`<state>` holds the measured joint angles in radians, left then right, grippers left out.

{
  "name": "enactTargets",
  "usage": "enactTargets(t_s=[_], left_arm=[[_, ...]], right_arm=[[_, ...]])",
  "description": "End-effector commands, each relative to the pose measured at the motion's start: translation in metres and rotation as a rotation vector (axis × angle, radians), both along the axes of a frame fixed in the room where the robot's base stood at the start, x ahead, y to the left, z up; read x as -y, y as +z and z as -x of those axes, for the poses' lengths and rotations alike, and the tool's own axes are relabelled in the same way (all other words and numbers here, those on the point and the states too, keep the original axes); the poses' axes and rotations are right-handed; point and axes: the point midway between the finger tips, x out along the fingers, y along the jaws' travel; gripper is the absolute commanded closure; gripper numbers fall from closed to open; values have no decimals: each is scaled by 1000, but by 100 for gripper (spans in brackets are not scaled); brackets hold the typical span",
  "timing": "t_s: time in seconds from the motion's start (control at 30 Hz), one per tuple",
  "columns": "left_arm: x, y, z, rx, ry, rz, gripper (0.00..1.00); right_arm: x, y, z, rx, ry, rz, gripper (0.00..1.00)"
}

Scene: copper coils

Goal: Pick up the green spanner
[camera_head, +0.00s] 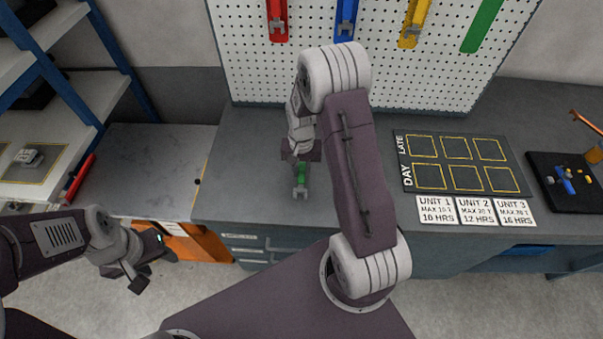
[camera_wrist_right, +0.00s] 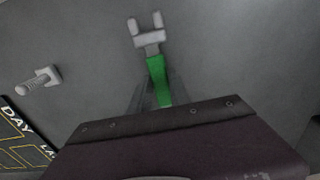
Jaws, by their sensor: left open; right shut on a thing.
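The green spanner (camera_head: 301,174) is at my right gripper (camera_head: 301,158), over the grey worktop; its grey open-ended head points toward the front edge. In the right wrist view the spanner (camera_wrist_right: 155,72) comes out from between the fingers, with its head beyond them. My right gripper is shut on its green handle. I cannot tell whether the spanner touches the worktop. My left gripper (camera_head: 130,272) is open and empty, low at the left, in front of the bench and away from the spanner.
Red (camera_head: 277,20), blue (camera_head: 346,18) and yellow (camera_head: 413,25) spanners hang on the white pegboard (camera_head: 310,75), beside a bare green strip (camera_head: 483,25). A bolt (camera_wrist_right: 40,82) lies on the worktop. A day-and-late board (camera_head: 402,165) and a dark tray (camera_head: 545,195) lie to the right.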

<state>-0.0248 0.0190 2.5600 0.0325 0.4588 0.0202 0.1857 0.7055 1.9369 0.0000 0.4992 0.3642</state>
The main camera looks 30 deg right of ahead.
Motion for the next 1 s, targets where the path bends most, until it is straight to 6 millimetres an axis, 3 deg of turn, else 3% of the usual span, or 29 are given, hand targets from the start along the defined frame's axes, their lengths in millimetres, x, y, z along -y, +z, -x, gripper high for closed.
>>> enactTargets(t_s=[0.13, 0.53, 0.73, 1.0], left_arm=[[0, -2, 0, 0, 0, 0, 51], [0, -8, 0, 0, 0, 0, 51], [0, -8, 0, 0, 0, 0, 51], [0, -8, 0, 0, 0, 0, 51]], right_arm=[[0, 29, -2, 7, 0, 2, 100], [63, 81, 67, 4, -6, 1, 100], [77, 94, 84, 1, -2, 1, 100], [79, 96, 87, 1, 1, 1, 100]])
